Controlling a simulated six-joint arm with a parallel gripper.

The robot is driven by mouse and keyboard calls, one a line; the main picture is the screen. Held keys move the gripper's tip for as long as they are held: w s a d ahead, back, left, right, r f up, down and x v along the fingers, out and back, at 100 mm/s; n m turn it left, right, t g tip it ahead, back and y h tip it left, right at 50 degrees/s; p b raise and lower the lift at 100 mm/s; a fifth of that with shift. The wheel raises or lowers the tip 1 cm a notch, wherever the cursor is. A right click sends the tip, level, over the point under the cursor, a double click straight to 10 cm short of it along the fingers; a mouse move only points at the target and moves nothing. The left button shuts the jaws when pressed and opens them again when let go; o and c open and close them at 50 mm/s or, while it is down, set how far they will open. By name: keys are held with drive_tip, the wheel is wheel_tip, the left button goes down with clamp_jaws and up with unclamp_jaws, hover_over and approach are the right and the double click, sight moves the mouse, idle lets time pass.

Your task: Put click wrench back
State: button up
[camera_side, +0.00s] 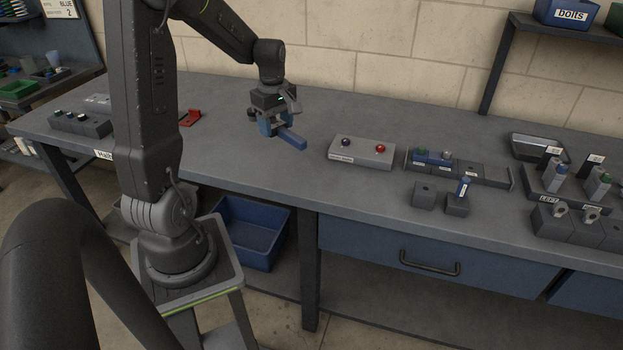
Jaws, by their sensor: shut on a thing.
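My gripper (277,122) is over the back middle of the grey workbench, pointing down. It is shut on a blue bar-shaped tool (292,139), which looks like the click wrench. The bar sticks out toward the lower right, close to the bench top; I cannot tell whether it touches. More blue shows between and left of the fingers. The rest of the tool is hidden by the gripper.
A grey block (350,159) with purple and red knobs stands to the right, then a dark rack (484,173). A red bracket (190,118) lies left. The bench front-centre is clear.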

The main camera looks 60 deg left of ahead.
drive_tip(key=s+n, duration=0.1)
drive_tip(key=n, duration=0.2)
drive_tip(key=s+n, duration=0.1)
drive_tip(key=n, duration=0.1)
drive_tip(key=shift+s+d+f, duration=0.1)
drive_tip(key=shift+s+f, duration=0.25)
drive_tip(key=shift+d+f+n, duration=0.1)
drive_tip(key=shift+n, duration=0.2)
hover_over(313, 179)
wheel_tip(313, 179, down, 7)
drive_tip(key=shift+s+r, duration=0.1)
drive_tip(key=shift+d, duration=0.1)
drive_tip(key=shift+f, duration=2.05)
drive_tip(key=shift+f, duration=0.1)
drive_tip(key=o, duration=1.4)
